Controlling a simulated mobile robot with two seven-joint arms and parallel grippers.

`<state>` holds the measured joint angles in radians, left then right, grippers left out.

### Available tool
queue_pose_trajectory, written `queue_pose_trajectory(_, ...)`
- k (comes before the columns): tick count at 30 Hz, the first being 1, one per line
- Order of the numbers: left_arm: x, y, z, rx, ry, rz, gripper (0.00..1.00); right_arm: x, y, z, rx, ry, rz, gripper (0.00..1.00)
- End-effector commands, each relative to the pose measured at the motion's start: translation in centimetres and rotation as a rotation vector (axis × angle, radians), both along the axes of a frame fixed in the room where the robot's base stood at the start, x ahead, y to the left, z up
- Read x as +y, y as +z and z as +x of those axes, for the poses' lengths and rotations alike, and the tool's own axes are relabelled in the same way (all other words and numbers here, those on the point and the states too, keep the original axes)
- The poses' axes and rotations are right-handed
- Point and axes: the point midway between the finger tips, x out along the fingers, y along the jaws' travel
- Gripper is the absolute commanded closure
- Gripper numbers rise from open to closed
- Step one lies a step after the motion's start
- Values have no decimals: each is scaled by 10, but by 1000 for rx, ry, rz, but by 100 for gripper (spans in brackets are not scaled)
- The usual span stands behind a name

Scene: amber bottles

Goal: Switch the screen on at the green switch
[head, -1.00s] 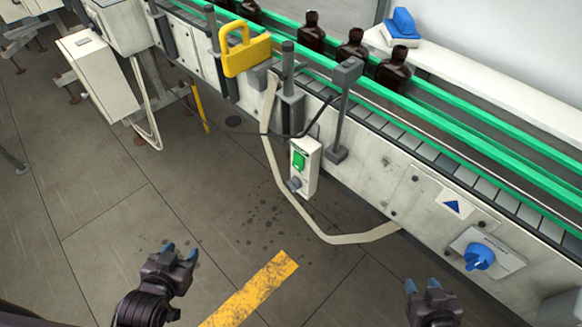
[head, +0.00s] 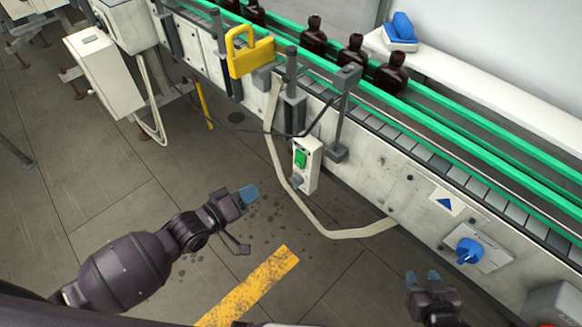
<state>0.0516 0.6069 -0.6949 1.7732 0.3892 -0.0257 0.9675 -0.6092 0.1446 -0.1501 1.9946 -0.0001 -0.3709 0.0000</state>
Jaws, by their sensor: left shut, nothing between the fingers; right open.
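The green switch (head: 301,159) sits on the front of a small pale control box (head: 312,172) fixed at the side of the conveyor, with a grey knob below it. My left gripper (head: 250,194) is shut and empty, its blue fingertips to the left of and below the box, apart from it. My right gripper (head: 423,276) is open and empty at the bottom right, below the blue rotary knob. No screen is clearly visible in the head view.
The conveyor (head: 400,190) with green rails carries several amber bottles (head: 392,72). A yellow padlock-shaped part (head: 250,60) and grey posts stand above the box. A pale hose (head: 345,235) loops below it. A blue rotary knob (head: 468,250) is at right. Floor space in front is clear.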

Motion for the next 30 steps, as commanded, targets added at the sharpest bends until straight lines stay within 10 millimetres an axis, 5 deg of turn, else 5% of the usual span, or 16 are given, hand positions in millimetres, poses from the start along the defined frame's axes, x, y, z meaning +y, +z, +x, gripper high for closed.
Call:
queue_pose_trajectory(12, -2, -3, -8, 329, 88, -499, 100, 1, -2, 4, -3, 2, 0, 57)
queue_pose_trajectory(30, -3, -2, -6, 379, 101, -567, 100, 2, 2, 5, -11, 1, 3, 57)
